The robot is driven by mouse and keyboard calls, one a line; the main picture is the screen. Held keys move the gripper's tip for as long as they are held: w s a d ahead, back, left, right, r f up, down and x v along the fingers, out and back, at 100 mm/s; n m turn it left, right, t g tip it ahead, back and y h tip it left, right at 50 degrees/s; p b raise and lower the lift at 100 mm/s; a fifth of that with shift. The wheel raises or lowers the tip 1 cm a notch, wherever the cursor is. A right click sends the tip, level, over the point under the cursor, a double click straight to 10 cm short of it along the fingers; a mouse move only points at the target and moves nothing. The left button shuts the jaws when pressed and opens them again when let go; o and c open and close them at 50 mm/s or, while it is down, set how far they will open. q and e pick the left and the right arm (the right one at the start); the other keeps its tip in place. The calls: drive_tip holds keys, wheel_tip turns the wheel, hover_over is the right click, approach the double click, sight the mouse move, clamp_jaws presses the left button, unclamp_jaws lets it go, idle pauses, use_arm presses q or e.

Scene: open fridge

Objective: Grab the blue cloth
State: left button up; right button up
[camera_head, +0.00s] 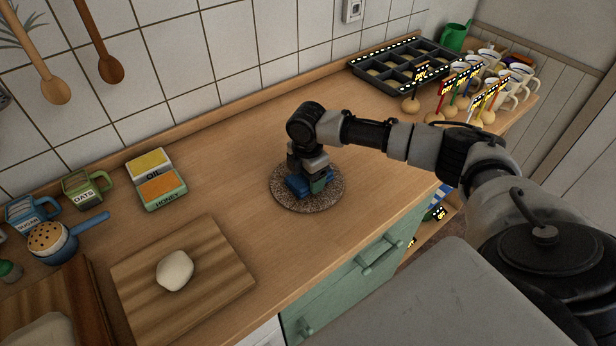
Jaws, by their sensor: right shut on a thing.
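The blue cloth (297,186) lies on a round speckled mat (318,202) on the wooden counter. Only part of it shows below my right gripper. My right gripper (308,182) points down over the mat and is shut on the cloth. The wrist hides much of the fingers and the cloth. My left gripper is not in view.
A cutting board (205,290) with a pale dough lump (174,270) lies at the lower left. A dark muffin tray (405,65) and several cups (515,80) stand at the back right.

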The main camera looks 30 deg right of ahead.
drive_tip(key=shift+r, duration=0.45)
wheel_tip(320, 180, up, 3)
drive_tip(key=shift+s+f+b, duration=0.1)
drive_tip(key=shift+b, duration=0.4)
drive_tip(key=s+a+r+b, duration=0.1)
drive_tip(key=s+r, duration=0.5)
drive_tip(key=s, duration=0.5)
drive_tip(key=shift+s+r, duration=0.25)
drive_tip(key=shift+r, duration=0.15)
